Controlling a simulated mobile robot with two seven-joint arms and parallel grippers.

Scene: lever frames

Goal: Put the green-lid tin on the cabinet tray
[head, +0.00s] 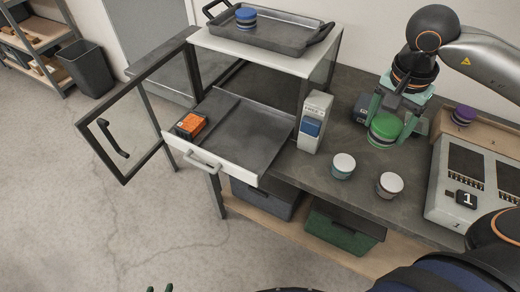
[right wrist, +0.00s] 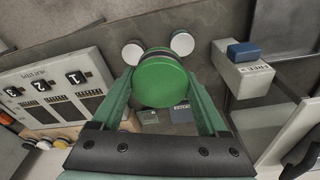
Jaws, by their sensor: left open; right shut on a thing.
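The green-lid tin (head: 384,130) is in my right gripper (head: 392,119) at the right of the head view. The right gripper is shut on its sides, and the tin also fills the jaws in the right wrist view (right wrist: 160,82). It appears held above the counter. The cabinet tray (head: 275,37) is dark grey with raised handles and sits on the cabinet's white top. A blue-lid tin (head: 246,17) stands in its left part, and the rest is bare. Only the green fingertips of my left gripper (head: 160,288) show at the bottom edge; it is open and empty.
The cabinet's glass door (head: 126,140) stands open. Its drawer (head: 245,135) is pulled out, holding an orange box (head: 190,125).

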